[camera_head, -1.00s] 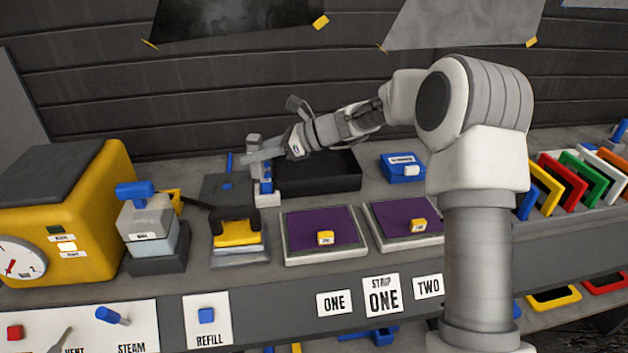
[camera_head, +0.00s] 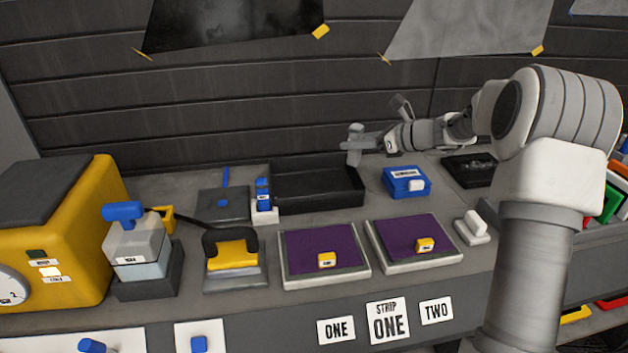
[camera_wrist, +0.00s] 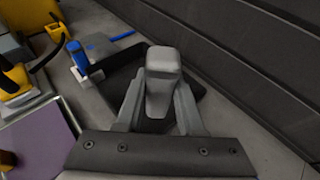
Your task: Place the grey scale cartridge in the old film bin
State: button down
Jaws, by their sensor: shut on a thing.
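My gripper (camera_head: 366,145) is shut on the grey scale cartridge (camera_head: 354,151), a small grey block held upright. In the wrist view the cartridge (camera_wrist: 162,75) stands between the fingers. The black open-topped tray, which looks like the old film bin (camera_head: 310,200), sits at the back of the bench. The cartridge appears above the tray's right end, near its back right corner. In the wrist view part of the dark tray (camera_wrist: 118,92) shows below and behind the cartridge. The gap between cartridge and tray is hard to judge.
A blue box (camera_head: 405,182) stands right of the tray, and a small stand with a blue item (camera_head: 264,205) at its left. Two purple pads (camera_head: 320,250) lie in front. A yellow squeegee-like tool (camera_head: 234,255) is front left. The dark wall rises behind.

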jog(key=shift+w+a+f+b, duration=0.3)
jog(key=shift+w+a+f, duration=0.35)
jog(key=shift+a+f, duration=1.05)
jog(key=shift+w+a+f+b, duration=0.35)
jog(key=shift+w+a+f, duration=0.35)
jog(key=shift+a+f, duration=0.95)
jog(key=shift+w+a+f+b, duration=0.3)
jog(key=shift+w+a+f, duration=0.35)
jog(key=shift+a+f, duration=1.05)
jog(key=shift+d+f, duration=0.1)
jog(key=shift+d, duration=0.05)
jog(key=shift+f, duration=0.15)
jog(key=c, duration=0.5)
grip_release()
